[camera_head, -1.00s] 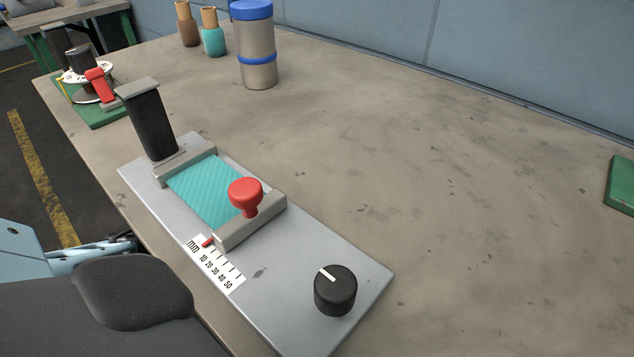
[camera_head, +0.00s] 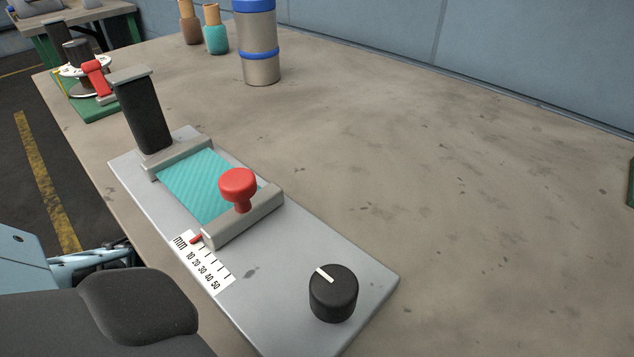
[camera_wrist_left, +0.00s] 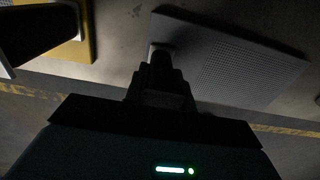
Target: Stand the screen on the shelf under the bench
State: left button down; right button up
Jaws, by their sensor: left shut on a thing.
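The screen (camera_wrist_left: 235,62) is a flat grey panel with a fine grid of holes. It shows in the left wrist view, tilted in the picture, in dim light. My left gripper (camera_wrist_left: 160,62) is shut on it near its left edge. In the head view my left arm drops past the bench's near edge, and its gripper and the screen are hidden there. The bench (camera_head: 420,180) shows its worn top. I cannot tell the shelf clearly in the dark wrist view, nor whether the screen touches anything. My right gripper is not in view.
In the left wrist view a yellow-edged object (camera_wrist_left: 88,45) with a dark part stands at the left. On the bench are a grey plate (camera_head: 275,292) with a black dial (camera_head: 333,294) and red knob (camera_head: 238,185), and a metal canister (camera_head: 259,50).

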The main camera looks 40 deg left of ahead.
pick_arm(q)
jog(key=c, duration=1.2)
grip_release()
jog(key=shift+o, duration=0.2)
jog(key=shift+r, duration=0.5)
notch_tip(320, 180, up, 7)
jog(key=p, duration=0.3)
jog(key=shift+f, duration=0.1)
jog(key=shift+s+f, duration=0.1)
